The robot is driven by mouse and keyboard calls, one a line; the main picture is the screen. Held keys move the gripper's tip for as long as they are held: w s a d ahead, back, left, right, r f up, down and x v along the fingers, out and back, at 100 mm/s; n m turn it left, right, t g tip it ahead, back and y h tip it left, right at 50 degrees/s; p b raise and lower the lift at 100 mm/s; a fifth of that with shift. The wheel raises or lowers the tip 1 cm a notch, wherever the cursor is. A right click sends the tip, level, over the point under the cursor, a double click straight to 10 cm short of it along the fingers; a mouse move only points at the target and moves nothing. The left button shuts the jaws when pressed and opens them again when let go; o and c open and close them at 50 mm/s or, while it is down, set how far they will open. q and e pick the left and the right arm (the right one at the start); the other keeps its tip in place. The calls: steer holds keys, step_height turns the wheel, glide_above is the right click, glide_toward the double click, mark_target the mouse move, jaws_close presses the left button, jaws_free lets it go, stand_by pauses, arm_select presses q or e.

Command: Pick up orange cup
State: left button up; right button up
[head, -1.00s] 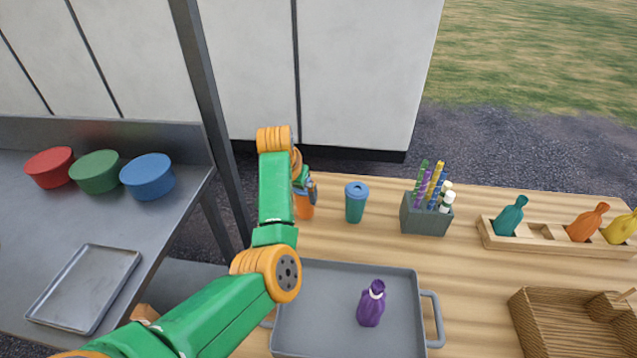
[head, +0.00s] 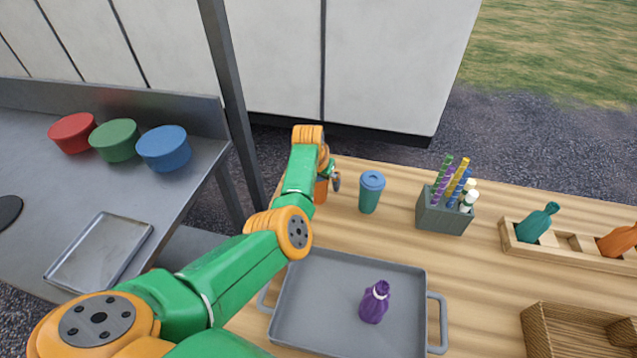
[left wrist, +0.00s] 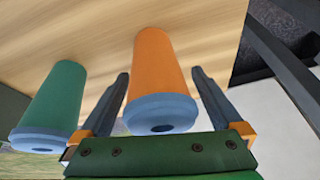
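The orange cup (left wrist: 155,70) with a blue lid stands on the wooden table; in the left wrist view it lies between the two open fingers of my left gripper (left wrist: 160,97), with gaps visible beside it. In the head view the orange cup (head: 320,190) is mostly hidden behind my left arm and gripper (head: 334,181). A teal-green cup (head: 370,195) with a blue lid stands just to its right; it also shows in the left wrist view (left wrist: 58,95), outside the fingers. My right gripper is in neither view.
A grey tray (head: 345,262) holding a purple bottle (head: 375,303) lies in front of the cups. A grey holder with straws (head: 443,213) stands right of the green cup, then a wooden bottle rack (head: 570,252). A metal counter with tubs (head: 165,150) is at left.

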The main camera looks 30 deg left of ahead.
arm_select(q)
steer(key=shift+s+r, duration=0.1)
steer(key=c, duration=1.5)
